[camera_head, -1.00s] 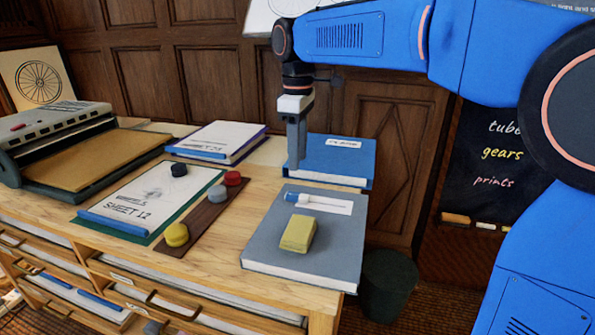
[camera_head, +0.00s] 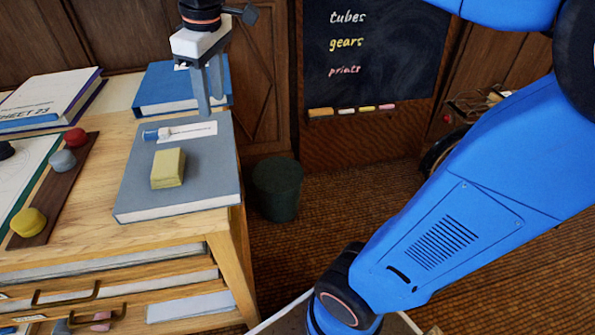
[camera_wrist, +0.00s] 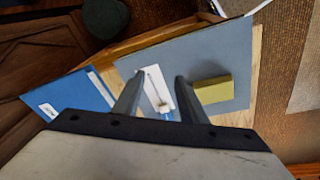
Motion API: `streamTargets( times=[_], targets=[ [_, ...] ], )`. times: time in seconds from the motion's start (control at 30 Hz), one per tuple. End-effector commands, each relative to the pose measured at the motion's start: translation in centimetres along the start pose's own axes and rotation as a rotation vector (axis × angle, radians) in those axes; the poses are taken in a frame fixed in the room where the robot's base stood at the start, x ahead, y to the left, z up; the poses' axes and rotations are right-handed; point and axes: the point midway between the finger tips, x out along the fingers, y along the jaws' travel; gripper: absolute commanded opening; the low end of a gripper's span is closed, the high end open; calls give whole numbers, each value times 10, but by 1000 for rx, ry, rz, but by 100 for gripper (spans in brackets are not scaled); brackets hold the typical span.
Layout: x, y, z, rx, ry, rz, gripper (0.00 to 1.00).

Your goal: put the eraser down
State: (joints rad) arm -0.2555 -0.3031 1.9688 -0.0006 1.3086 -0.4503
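A yellow block (camera_head: 168,168), which looks like the eraser, rests on the grey book (camera_head: 205,187) at the right end of the wooden cabinet top. It also shows in the wrist view (camera_wrist: 213,90), to the right of my fingers. My gripper (camera_head: 211,104) is up near the far right edge of the grey book, apart from the block. In the wrist view my gripper (camera_wrist: 160,86) has its two fingers spread, with nothing held between them. A white label strip with a blue-ended tube (camera_wrist: 158,92) shows below the gap.
A blue book (camera_head: 160,92) lies behind the grey one. Coloured pucks (camera_head: 62,161) sit on a brown strip at left. A dark bin (camera_head: 277,190) stands on the floor right of the cabinet. A chalkboard (camera_head: 375,50) with a chalk ledge is behind.

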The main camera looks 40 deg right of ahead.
Motion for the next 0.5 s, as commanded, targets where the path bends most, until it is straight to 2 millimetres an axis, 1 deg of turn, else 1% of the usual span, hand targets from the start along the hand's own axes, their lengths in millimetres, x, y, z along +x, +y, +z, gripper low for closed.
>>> streamTargets(
  times=[0.03, 0.07, 0.1, 0.27, 0.4, 0.5],
  targets=[
    [4, -1, 22, 54, 16, 12, 38],
    [8, -1, 32, 85, 25, 18, 38],
    [13, -2, 46, 127, 38, 27, 38],
    [36, -10, 102, 296, 90, 60, 38],
    [61, -20, 147, 440, 138, 87, 38],
    [80, -28, 174, 534, 170, 103, 38]
  ],
)
